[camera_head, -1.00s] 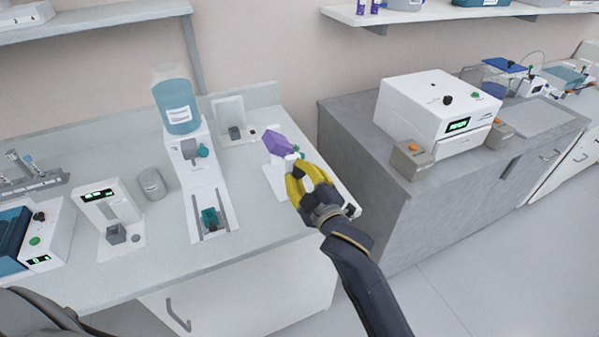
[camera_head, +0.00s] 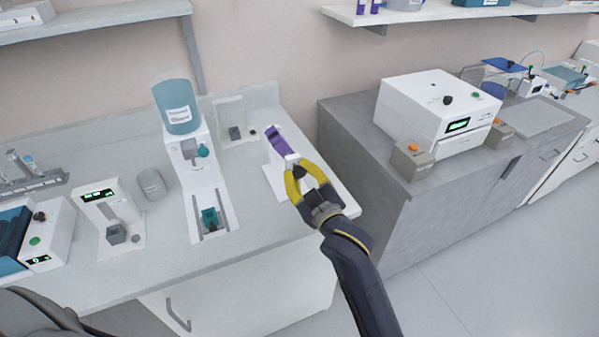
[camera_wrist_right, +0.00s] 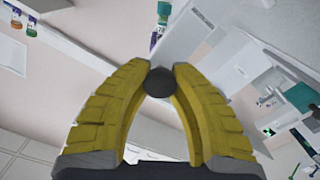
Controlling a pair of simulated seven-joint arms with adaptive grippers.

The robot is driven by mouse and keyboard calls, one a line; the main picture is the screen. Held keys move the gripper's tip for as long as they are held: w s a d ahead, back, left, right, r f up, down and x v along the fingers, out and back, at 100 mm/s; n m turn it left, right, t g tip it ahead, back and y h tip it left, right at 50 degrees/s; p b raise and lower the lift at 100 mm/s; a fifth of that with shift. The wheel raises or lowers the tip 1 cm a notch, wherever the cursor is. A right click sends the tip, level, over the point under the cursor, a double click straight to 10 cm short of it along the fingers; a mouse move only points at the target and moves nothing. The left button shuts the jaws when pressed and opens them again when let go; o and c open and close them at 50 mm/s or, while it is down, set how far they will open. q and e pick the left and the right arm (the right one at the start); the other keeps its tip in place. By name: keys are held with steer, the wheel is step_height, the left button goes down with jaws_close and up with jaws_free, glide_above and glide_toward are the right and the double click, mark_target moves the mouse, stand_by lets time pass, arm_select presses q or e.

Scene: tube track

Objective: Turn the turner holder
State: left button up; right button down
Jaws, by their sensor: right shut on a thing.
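The turner holder (camera_head: 278,140) is a purple piece on a white stand (camera_head: 267,184) at the right end of the left bench. It leans, with its upper end toward the upper left. My right gripper (camera_head: 293,170) is at the front right of the purple piece, its yellow fingers closed around a dark round knob. The right wrist view shows this knob (camera_wrist_right: 158,83) between the two fingertips (camera_wrist_right: 159,80). The fingers hide part of the holder's lower end. My left gripper is not in view.
A dispenser with a teal bottle (camera_head: 178,107) stands left of the turner. A small white device (camera_head: 106,218) and a grey cylinder (camera_head: 152,184) are farther left. A grey cabinet (camera_head: 350,150) bearing a white machine (camera_head: 436,108) is close on the right.

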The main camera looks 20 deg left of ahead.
stand_by(0.6)
steer(key=c, duration=1)
jaws_free()
steer(key=v, duration=1.2)
steer(key=shift+o, duration=0.3)
